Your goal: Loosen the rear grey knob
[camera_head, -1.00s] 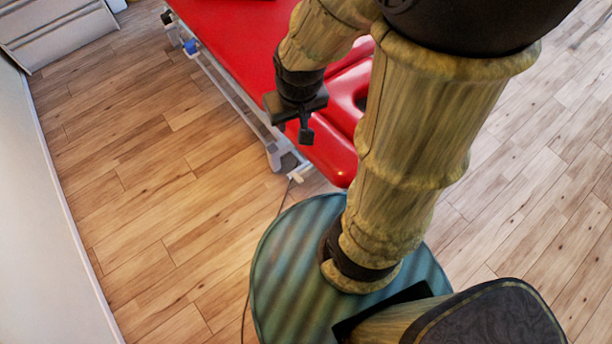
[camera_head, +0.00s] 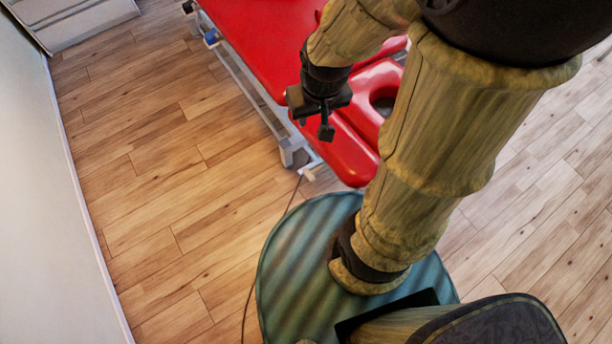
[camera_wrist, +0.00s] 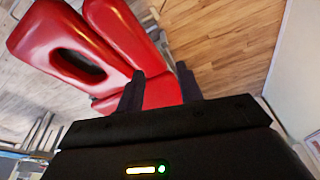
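The red treatment table (camera_head: 250,30) stands at the top of the head view, with a pale metal frame (camera_head: 245,85) along its left side. A small dark grey piece (camera_head: 187,7) on that side, near the picture's top edge, may be a grey knob; it is too small to be sure. A blue knob (camera_head: 211,38) sits just below it. My gripper (camera_head: 326,128) hangs over the table's near end, well apart from both. In the wrist view my gripper's two dark fingers (camera_wrist: 160,85) stand apart with nothing between them.
The padded end with a face hole (camera_wrist: 78,65) is close to my gripper. A white drawer unit (camera_head: 80,20) stands at top left, beside a pale wall (camera_head: 50,190). The wooden floor (camera_head: 170,170) left of the table is clear, except for a thin cable (camera_head: 287,205).

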